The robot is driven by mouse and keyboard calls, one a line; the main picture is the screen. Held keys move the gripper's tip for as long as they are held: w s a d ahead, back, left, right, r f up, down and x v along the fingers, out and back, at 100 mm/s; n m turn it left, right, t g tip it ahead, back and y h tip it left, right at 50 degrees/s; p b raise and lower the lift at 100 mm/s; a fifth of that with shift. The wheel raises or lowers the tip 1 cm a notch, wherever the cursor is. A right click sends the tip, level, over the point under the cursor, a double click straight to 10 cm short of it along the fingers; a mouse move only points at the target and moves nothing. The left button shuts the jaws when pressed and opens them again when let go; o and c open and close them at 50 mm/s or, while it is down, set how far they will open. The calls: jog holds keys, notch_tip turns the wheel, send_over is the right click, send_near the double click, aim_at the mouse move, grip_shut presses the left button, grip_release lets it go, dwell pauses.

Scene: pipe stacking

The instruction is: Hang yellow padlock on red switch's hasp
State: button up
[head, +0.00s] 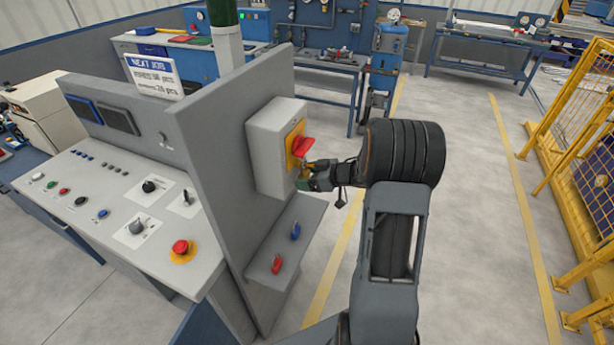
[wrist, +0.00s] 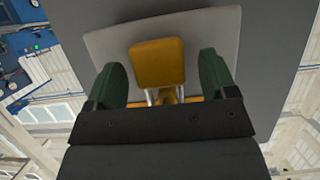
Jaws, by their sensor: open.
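The red switch (head: 303,147) sits on a yellow plate (head: 295,133) on the side of a grey box (head: 262,150). My gripper (head: 308,174) is just below the switch handle, close to the box. In the wrist view my gripper (wrist: 163,75) is open, with its green fingers spread. The yellow padlock (wrist: 157,62) is between the fingers, with a visible gap on both sides. Its shackle (wrist: 152,96) points toward the yellow plate at the picture's bottom. The gripper body hides the shackle's end and the hasp, so I cannot see how they meet.
A small shelf below the box carries a red padlock (head: 277,265) and a blue padlock (head: 295,230). A grey upright panel (head: 222,150) stands left of the box, beside a control desk (head: 110,200). The floor to the right is clear up to a yellow fence (head: 585,180).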

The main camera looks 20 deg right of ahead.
jog(key=b+v, duration=0.1)
jog(key=v, duration=1.2)
jog(key=shift+s+b, duration=0.25)
jog(key=shift+b, duration=0.15)
jog(key=w+d+f+m+t+h, duration=0.15)
jog(key=d+m+h, duration=0.45)
jog(key=d+h, duration=0.6)
jog(key=s+a+r+m+g+h, duration=0.1)
jog(key=s+a+m+g+h, duration=0.2)
jog(key=s+a+m+g, duration=0.35)
jog(key=s+a+r+n+y, duration=0.1)
jog(key=s+a+y, duration=0.1)
jog(key=a, duration=0.6)
jog(key=s+a+r+n+y, duration=0.1)
jog(key=s+a+y, duration=0.1)
jog(key=s+a, duration=0.2)
jog(key=s+a+r+n+y, duration=0.1)
jog(key=s+a+r+n, duration=0.1)
jog(key=a, duration=0.9)
jog(key=shift+s+a+y, duration=0.3)
jog(key=shift+s+y, duration=0.1)
jog(key=shift+s, duration=0.1)
jog(key=shift+r, duration=0.15)
jog(key=shift+c, duration=0.3)
